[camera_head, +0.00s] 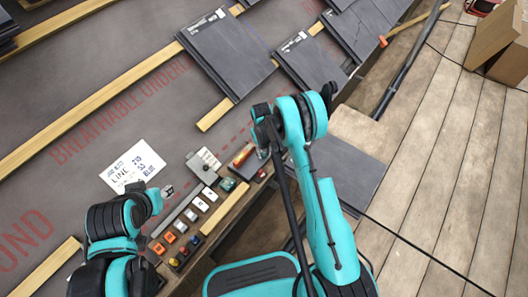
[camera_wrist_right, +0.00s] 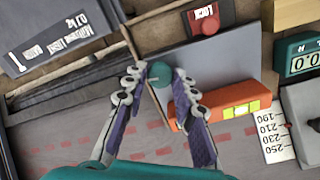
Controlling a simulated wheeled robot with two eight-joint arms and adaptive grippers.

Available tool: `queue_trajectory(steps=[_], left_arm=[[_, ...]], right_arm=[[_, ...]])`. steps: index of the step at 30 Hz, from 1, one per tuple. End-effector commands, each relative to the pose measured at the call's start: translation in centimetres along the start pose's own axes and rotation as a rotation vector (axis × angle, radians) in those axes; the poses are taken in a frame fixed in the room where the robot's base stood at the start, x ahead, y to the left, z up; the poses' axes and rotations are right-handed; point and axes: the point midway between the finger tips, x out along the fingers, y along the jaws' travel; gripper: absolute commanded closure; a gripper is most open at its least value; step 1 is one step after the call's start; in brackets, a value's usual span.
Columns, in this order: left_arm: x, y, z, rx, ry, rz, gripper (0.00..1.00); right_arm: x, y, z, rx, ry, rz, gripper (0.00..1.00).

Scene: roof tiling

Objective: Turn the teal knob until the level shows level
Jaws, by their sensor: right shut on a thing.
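The teal knob (camera_wrist_right: 159,75) shows between the fingertips of my right gripper (camera_wrist_right: 160,84) in the right wrist view. The gripper is shut on it. In the head view, my right gripper (camera_head: 263,143) is over the panel's far end and hides the knob. The level (camera_wrist_right: 225,110) has an orange-red body with a yellow vial (camera_wrist_right: 242,109) and lies right beside the gripper's right finger. The level also shows in the head view (camera_head: 242,156). The bubble's position is too small to read. My left gripper (camera_head: 167,190) is near the white note; its finger opening is unclear.
A teal digital display (camera_wrist_right: 302,58), a red button (camera_wrist_right: 205,20) and a printed scale (camera_wrist_right: 275,135) are near the level. Rows of coloured buttons (camera_head: 183,235) and a white handwritten note (camera_head: 133,166) are near my left gripper. Dark tiles (camera_head: 226,52) and wooden battens (camera_head: 95,106) lie beyond.

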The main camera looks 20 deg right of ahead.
Motion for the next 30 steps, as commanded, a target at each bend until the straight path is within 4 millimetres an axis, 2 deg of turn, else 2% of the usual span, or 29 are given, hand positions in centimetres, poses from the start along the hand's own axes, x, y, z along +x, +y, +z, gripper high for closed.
queue_trajectory(steps=[12,27,28,30], left_arm=[[-0.09,0.0,-0.06,0.0,0.0,0.0,0.6],[-0.04,0.0,-0.03,0.0,0.0,0.0,0.6],[-0.04,0.0,-0.03,0.0,0.0,0.0,0.6],[-0.03,0.0,-0.02,0.0,0.0,0.0,0.6]], right_arm=[[-0.34,0.01,-0.2,-0.159,0.007,0.005,1.0],[-0.14,-0.02,-0.04,-0.172,0.003,0.004,1.0],[-0.13,-0.02,-0.03,-0.172,0.002,0.004,0.66],[-0.12,-0.02,-0.02,-0.172,0.002,0.004,0.53]])
